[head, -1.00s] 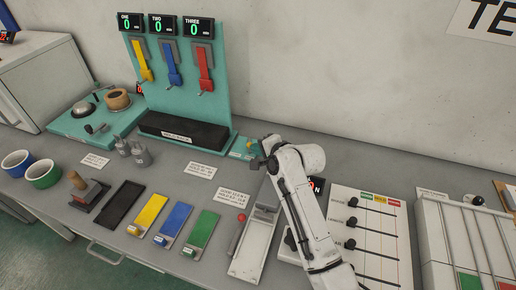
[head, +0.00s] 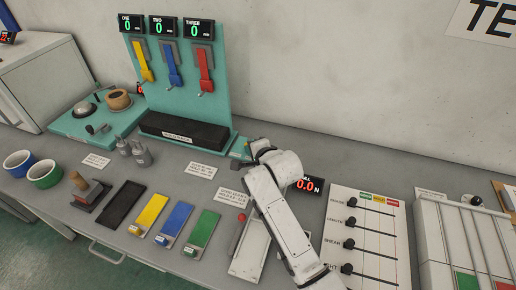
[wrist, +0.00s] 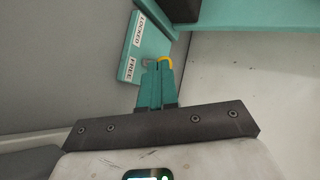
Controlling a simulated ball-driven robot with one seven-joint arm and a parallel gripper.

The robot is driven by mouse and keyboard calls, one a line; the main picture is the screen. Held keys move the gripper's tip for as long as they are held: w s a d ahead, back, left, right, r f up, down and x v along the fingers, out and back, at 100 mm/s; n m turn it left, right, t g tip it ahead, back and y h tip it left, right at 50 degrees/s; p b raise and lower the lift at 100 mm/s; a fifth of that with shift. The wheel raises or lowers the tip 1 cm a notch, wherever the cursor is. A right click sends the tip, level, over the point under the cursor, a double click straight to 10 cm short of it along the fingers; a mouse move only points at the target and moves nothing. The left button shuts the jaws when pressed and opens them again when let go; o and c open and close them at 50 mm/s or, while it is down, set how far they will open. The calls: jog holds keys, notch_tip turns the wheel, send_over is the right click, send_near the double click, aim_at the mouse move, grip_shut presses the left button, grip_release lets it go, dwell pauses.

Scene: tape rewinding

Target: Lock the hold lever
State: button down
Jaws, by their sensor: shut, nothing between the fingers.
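The hold lever's teal plate (wrist: 138,45) shows in the wrist view, with the labels LOCKED and FREE on it. In the head view the plate (head: 240,147) sits right of the black-topped bench, partly covered by my arm. My gripper (wrist: 160,66) is shut and empty, its teal fingertips close beside the FREE end of the plate. A small yellow curved piece (wrist: 167,60) and a grey bit (wrist: 148,62) show at the fingertips; they look like parts of the lever. I cannot tell whether the fingers touch them. In the head view my wrist hides the fingertips.
The teal stand (head: 185,85) with yellow, blue and red levers rises left of the plate. A red-digit readout (head: 309,185) and a slider panel (head: 365,235) stand to the right. Free grey counter lies along the wall on the right.

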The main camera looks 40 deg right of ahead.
jog(key=shift+w+a+f+m+h, duration=0.1)
jog(key=shift+w+a+m+h, duration=0.2)
jog(key=shift+a+h, duration=0.1)
jog(key=shift+w+a+b, duration=0.8)
jog(key=shift+w+b, duration=0.05)
jog(key=shift+b, duration=0.3)
jog(key=shift+d, duration=0.1)
jog(key=shift+s+d+p, duration=0.2)
jog(key=shift+d+p, duration=0.1)
jog(key=shift+d, duration=0.35)
